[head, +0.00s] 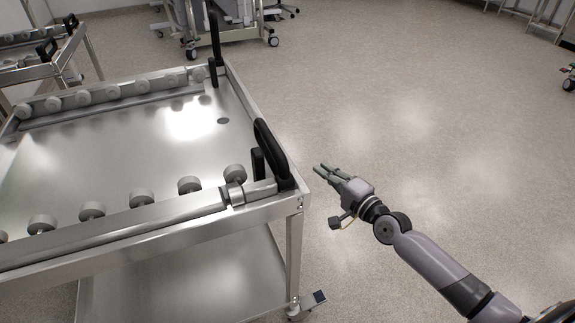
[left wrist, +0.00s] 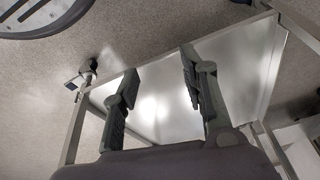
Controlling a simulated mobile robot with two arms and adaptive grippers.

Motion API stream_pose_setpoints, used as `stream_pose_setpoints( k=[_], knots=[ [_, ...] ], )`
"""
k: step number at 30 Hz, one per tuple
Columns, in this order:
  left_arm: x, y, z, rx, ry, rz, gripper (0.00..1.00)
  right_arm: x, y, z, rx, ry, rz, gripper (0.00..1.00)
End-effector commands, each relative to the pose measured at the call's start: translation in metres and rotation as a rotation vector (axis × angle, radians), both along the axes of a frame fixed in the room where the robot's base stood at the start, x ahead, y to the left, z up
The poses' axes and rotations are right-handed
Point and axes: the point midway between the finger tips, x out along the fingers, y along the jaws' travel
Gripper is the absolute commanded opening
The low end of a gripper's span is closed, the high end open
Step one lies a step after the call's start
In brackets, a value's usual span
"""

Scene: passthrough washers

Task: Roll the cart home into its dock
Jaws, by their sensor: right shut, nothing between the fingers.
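The steel cart (head: 150,143) fills the left of the head view. Its flat top has rows of pale rollers along two sides and upright black handles (head: 270,153) at the near right and far right corners. A caster (head: 300,311) shows under its near right leg. My right gripper (head: 322,172) is shut and empty over bare floor, just right of that corner and apart from the cart. My left gripper (left wrist: 160,61) is open in the left wrist view, with a metal cart panel (left wrist: 155,105) behind the fingers. Contact there cannot be told. I cannot identify the dock.
Another roller-topped cart or rack (head: 42,68) stands at the upper left. A wheeled unit (head: 225,25) stands at the back, and metal frames (head: 540,15) at the far right. The speckled floor (head: 430,130) right of the cart is largely open.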

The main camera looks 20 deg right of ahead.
Motion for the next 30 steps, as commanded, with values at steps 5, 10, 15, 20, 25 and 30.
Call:
stream_pose_setpoints(
  k=[5,10,15,20,25,30],
  knots=[
    [-0.002,0.001,0.009,0.000,-0.006,0.000,0.40,0.008,0.006,0.013,0.046,-0.019,0.013,0.00],
    [-0.003,0.001,0.013,0.000,-0.008,0.001,0.40,0.034,0.013,0.014,0.046,-0.021,0.012,0.00],
    [-0.006,0.001,0.027,0.000,-0.017,0.001,0.40,0.066,0.023,0.013,0.044,-0.020,0.012,0.00],
    [-0.011,0.002,0.040,-0.001,-0.025,0.002,0.40,0.094,0.031,0.012,0.042,-0.019,0.012,0.00],
    [-0.006,0.001,0.025,0.000,-0.009,0.001,0.40,0.096,0.046,0.015,0.044,-0.016,0.014,0.00],
    [0.000,0.000,0.001,0.000,0.002,0.000,0.40,0.096,0.060,0.014,0.044,-0.015,0.014,0.00]
  ],
)
